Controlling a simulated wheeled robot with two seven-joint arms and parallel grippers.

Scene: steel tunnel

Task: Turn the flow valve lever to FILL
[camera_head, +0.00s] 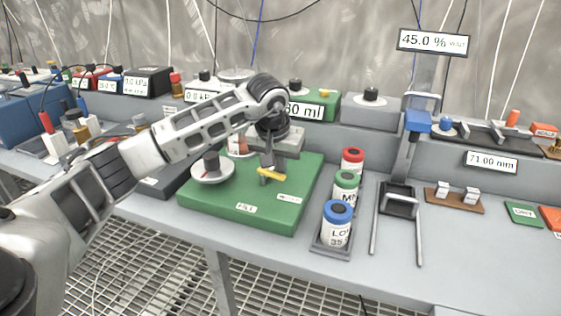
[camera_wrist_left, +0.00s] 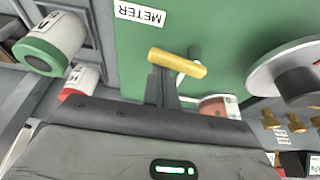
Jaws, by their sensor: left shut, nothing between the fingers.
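The yellow flow valve lever (camera_head: 272,174) sits over a green board (camera_head: 225,212) on the bench. In the left wrist view the lever (camera_wrist_left: 180,64) lies slightly slanted near the METER label (camera_wrist_left: 139,15). My left gripper (camera_head: 267,172) is above the board, right at the lever, shut and empty. Its fingertips (camera_wrist_left: 160,88) appear beside the lever's left half; I cannot tell whether they touch. The valve body is partly hidden. My right gripper is not in view.
A round white dish with a dark knob (camera_head: 212,170) stands left of the lever. Red, green and blue-capped bottles (camera_head: 337,222) stand in a rack right of the board. A grey stand (camera_head: 398,200) is farther right. The bench front near the right is clear.

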